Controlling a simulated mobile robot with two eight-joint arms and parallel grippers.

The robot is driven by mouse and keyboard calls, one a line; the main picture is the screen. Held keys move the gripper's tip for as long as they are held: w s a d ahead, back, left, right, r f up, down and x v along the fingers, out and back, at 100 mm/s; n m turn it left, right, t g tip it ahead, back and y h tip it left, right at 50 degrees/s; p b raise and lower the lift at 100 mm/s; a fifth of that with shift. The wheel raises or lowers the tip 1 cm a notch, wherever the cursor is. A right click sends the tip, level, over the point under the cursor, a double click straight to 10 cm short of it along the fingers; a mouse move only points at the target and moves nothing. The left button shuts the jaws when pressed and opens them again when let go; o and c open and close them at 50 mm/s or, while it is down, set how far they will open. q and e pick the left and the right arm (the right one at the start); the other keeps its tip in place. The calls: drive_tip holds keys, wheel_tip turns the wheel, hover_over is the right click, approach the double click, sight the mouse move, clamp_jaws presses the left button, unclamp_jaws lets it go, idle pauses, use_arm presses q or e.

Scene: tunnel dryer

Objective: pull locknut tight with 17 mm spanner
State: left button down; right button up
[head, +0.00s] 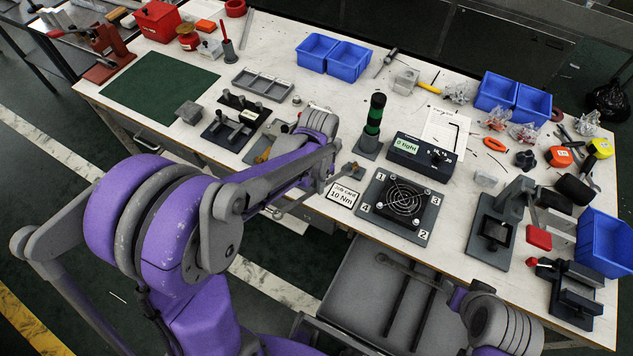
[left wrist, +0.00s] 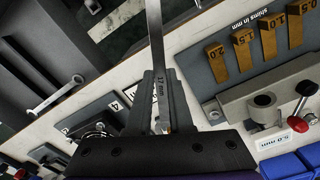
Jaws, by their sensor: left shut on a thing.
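The spanner marked 17 mm (left wrist: 155,40) is held between the fingers of my left gripper (left wrist: 160,120) in the left wrist view. Its shank points away from the fingers, over the bench edge. In the head view the spanner (head: 293,204) slants across the front edge of the bench beside the 10 Nm card (head: 343,195). My left gripper (head: 324,180) is partly covered there by my own arm. I cannot make out the locknut in either view.
A fan plate (head: 373,209) with numbered corners lies right of the spanner. A shim block (left wrist: 262,50) and a red-knobbed fixture (left wrist: 265,108) stand at the other side. A second spanner (head: 410,268) lies in the open drawer (head: 362,298). A green-topped post (head: 373,122) rises behind.

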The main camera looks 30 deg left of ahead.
use_arm(q)
drive_tip(key=shift+w+d+f+b, duration=0.1)
drive_tip(key=shift+w+f+b, duration=0.2)
drive_tip(key=shift+f, duration=0.4)
drive_tip(key=shift+w+f+b, duration=0.1)
drive_tip(key=shift+f+b, duration=0.3)
drive_tip(key=shift+f, duration=0.25)
drive_tip(key=shift+w+d, duration=0.2)
drive_tip(key=shift+w, duration=0.6)
drive_tip(key=shift+w+d, duration=0.15)
drive_tip(key=shift+w, duration=0.65)
drive_tip(key=shift+r, duration=0.1)
drive_tip(key=shift+a, duration=0.15)
